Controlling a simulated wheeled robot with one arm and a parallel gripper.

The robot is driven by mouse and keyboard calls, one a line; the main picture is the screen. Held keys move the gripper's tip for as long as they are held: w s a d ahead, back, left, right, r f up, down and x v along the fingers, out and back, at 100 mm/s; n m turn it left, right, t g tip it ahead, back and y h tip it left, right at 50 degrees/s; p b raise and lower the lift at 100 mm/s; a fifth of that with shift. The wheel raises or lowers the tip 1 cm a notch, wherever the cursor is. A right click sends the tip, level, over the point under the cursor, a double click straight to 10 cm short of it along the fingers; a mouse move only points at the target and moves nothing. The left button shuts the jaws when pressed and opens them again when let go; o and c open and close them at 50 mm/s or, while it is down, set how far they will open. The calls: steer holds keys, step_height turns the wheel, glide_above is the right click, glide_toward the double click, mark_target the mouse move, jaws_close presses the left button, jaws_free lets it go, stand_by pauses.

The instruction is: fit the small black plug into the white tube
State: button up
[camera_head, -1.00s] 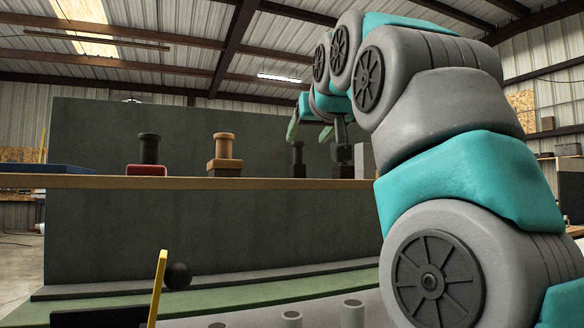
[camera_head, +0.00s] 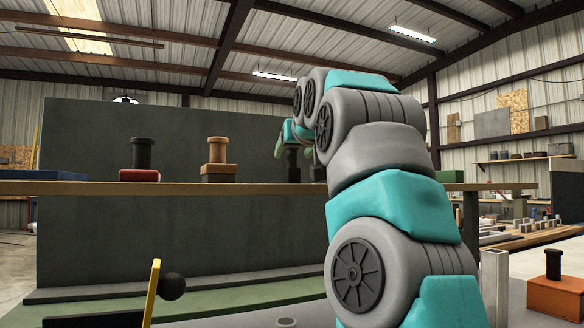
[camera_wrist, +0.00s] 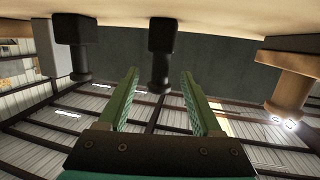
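In the wrist view, a black plug (camera_wrist: 160,70) with a knobbed end stands on a black block, between the open green fingers of my gripper (camera_wrist: 160,74). Whether the fingers touch it I cannot tell. A second black plug (camera_wrist: 79,62) stands on a dark block to its left. In the head view, one black plug (camera_head: 293,163) shows on the shelf beside my arm, which hides most of the gripper. A pale grey round top (camera_head: 286,322) at the bottom edge may be a tube; I cannot tell if it is the white one.
On the wooden shelf (camera_head: 90,188) stand a black peg on a red base (camera_head: 140,160) and an orange peg (camera_head: 217,160), also in the wrist view (camera_wrist: 288,80). An orange block with a black knob (camera_head: 556,290) and a metal post (camera_head: 495,285) stand at right.

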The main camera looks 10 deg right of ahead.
jaws_close()
stand_by(0.3)
steer(key=shift+r, duration=0.15)
stand_by(0.3)
